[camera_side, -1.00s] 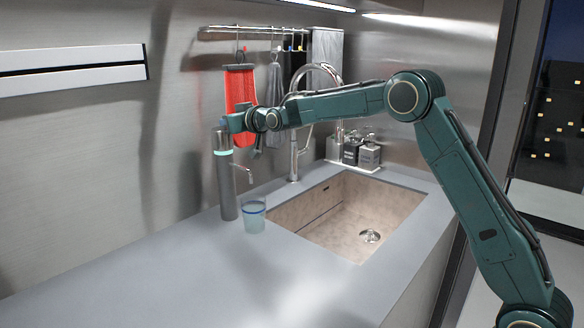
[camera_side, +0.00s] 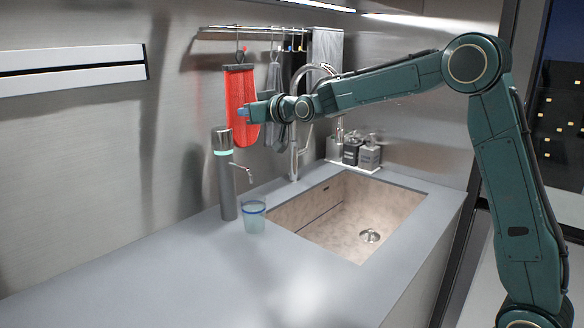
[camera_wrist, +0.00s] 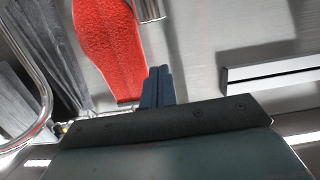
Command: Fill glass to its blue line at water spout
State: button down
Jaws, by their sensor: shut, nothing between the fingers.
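The glass (camera_side: 253,218) stands upright on the grey counter beneath the spout, by the sink's left corner. It looks bluish, with a blue band near its rim; its exact water level is too small to tell. The water spout (camera_side: 244,172) juts from a dark grey cylindrical dispenser (camera_side: 226,180) with a pale green lit ring near its top. No stream shows at this size. My gripper (camera_side: 243,113) is shut and empty, raised above and to the right of the dispenser's top, apart from it. In the wrist view its closed blue fingers (camera_wrist: 158,87) show with nothing between them.
A red mitt (camera_side: 241,90) and grey cloths hang from a wall rail (camera_side: 270,30) behind my gripper. A tall chrome faucet (camera_side: 295,150) stands behind the sink (camera_side: 340,212). Soap bottles (camera_side: 368,152) stand at the sink's back. The front left counter (camera_side: 150,275) is clear.

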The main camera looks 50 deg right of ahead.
jog(key=shift+s+r, duration=0.1)
jog(key=shift+s, duration=0.65)
